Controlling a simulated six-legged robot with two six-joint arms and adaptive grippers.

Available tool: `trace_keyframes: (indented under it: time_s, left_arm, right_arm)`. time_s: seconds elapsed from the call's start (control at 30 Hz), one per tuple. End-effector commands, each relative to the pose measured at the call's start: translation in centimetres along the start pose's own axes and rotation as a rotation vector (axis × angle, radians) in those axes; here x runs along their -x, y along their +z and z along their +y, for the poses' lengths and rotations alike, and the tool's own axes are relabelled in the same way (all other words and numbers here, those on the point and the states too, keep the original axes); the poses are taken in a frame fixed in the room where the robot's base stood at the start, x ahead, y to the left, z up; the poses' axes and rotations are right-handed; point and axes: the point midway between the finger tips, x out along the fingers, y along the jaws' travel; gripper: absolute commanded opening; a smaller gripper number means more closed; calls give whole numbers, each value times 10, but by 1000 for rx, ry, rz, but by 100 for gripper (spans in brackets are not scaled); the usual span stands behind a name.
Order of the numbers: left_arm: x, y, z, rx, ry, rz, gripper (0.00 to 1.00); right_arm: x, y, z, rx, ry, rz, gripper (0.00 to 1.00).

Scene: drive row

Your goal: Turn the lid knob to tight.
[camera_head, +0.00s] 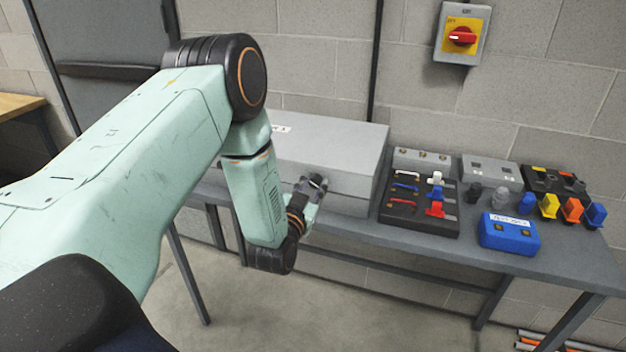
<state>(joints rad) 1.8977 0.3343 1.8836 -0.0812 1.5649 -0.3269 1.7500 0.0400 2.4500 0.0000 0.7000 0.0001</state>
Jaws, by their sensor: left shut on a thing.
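A large grey box (330,150) with a lid stands on the left part of the grey bench. My left arm comes in from the left, and my left gripper (312,186) is at the front face of the box, near the lid seam. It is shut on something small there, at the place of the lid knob. The gripper hides the knob, so its shape and turn position cannot be seen. My right gripper is not in view.
On the bench (440,236) to the right are a black tray (400,208) with coloured parts, a blue box (509,236), and several coloured pieces. A yellow switch with a red handle (462,37) hangs on the block wall.

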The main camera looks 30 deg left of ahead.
Motion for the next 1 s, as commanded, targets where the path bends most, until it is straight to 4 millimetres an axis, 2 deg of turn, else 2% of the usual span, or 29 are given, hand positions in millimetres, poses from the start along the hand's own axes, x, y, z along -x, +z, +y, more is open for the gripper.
trace_keyframes:
  time_s: [0.5,1.0]
  left_arm:
    - [1,-2,1,-492,2,0,0]
    - [0,0,2,-911,2,0,0]
  right_arm:
    - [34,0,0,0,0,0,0]
    - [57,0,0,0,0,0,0]
